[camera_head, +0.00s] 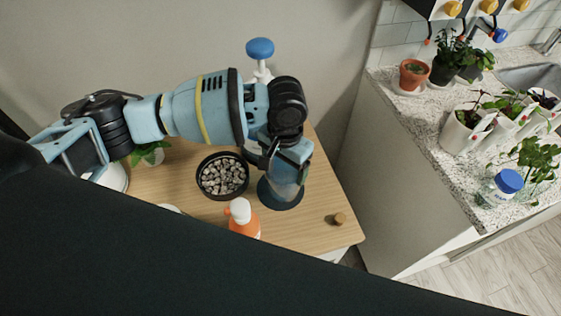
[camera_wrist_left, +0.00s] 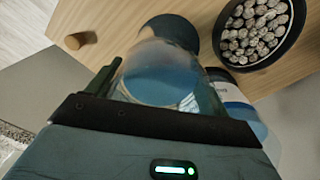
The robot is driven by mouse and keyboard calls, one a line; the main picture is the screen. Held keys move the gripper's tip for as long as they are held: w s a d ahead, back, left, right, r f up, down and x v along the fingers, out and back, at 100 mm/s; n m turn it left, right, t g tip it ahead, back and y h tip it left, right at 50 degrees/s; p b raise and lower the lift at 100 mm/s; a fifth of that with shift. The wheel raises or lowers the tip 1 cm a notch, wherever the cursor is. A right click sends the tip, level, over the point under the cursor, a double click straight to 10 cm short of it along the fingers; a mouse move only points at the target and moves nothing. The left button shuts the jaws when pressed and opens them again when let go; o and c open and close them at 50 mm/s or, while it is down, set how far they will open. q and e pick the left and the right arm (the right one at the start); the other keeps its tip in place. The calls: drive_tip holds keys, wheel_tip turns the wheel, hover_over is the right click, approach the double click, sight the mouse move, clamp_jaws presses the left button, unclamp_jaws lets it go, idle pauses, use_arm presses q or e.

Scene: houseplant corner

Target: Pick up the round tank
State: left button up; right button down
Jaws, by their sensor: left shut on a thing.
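The round tank (camera_head: 281,190) is a clear vessel with a dark blue-green base, near the right part of the wooden table. It also shows in the left wrist view (camera_wrist_left: 160,78), with a blue round surface seen through its clear wall. My left gripper (camera_head: 288,163) comes down from above and is shut on its upper part. In the left wrist view its fingers (camera_wrist_left: 157,95) sit on either side of the clear wall. The gripper hides the tank's top. I cannot tell whether the base touches the table. My right gripper is not in view.
A black bowl of pebbles (camera_head: 222,175) is just left of the tank. An orange bottle with a white top (camera_head: 242,218) stands in front. A cork-like piece (camera_head: 339,218) lies to the right. A blue-topped sprayer (camera_head: 260,50) is behind. The counter (camera_head: 425,110) holds several plants.

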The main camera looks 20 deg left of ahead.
use_arm(q)
drive_tip(key=s+d+r, duration=0.1)
drive_tip(key=s+d, duration=0.8)
drive_tip(key=s, duration=0.1)
drive_tip(key=shift+s+r+p, duration=0.25)
drive_tip(key=shift+r+p, duration=0.05)
drive_tip(key=shift+p, duration=0.15)
drive_tip(key=shift+d, duration=0.1)
